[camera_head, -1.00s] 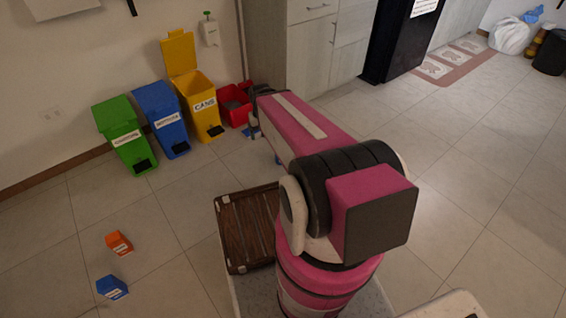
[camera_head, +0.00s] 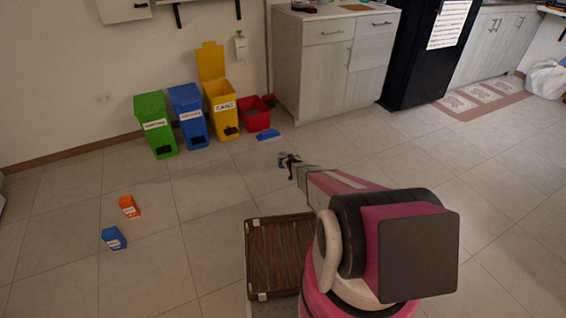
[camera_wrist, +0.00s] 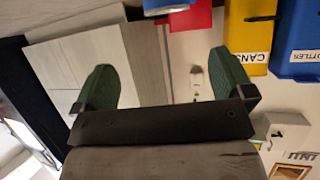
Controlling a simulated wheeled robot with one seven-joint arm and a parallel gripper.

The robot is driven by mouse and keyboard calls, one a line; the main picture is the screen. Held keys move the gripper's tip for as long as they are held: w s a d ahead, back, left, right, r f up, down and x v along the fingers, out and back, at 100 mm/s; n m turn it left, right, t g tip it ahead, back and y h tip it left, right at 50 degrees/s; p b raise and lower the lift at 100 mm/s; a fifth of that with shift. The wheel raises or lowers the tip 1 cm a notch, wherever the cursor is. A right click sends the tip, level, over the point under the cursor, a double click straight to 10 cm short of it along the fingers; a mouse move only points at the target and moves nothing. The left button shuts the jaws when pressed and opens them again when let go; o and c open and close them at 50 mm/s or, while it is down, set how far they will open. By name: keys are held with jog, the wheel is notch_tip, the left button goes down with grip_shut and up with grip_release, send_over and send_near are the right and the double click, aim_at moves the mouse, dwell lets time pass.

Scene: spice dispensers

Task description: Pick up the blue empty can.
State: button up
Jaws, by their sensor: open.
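The blue can is partly in view at the top edge of the wrist view (camera_wrist: 167,8), showing a blue side and a silvery rim; the rest is cut off by the frame. It lies beyond my fingertips, apart from them. My gripper (camera_wrist: 164,58) is open and empty, with one green finger on each side. In the head view my gripper (camera_head: 291,163) is low at the end of my outstretched arm, near the floor in front of the bins. A small bluish shape beside it there is too small to make out clearly.
A red bin (camera_head: 254,113), yellow CANS bin (camera_head: 221,108), blue bin (camera_head: 193,128) and green bin (camera_head: 158,140) stand along the wall. A grey cabinet (camera_head: 325,75) is right of them. Orange (camera_head: 129,207) and blue (camera_head: 114,238) boxes lie on open floor at left.

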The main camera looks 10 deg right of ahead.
aim_at(283, 155)
jog(key=shift+t, duration=0.3)
jog(key=x, duration=0.4)
jog(key=f+x, duration=0.1)
jog(key=x, duration=0.3)
jog(key=a+x, duration=0.1)
jog(key=x, duration=0.3)
jog(key=shift+f, duration=0.5)
jog(key=c, duration=1)
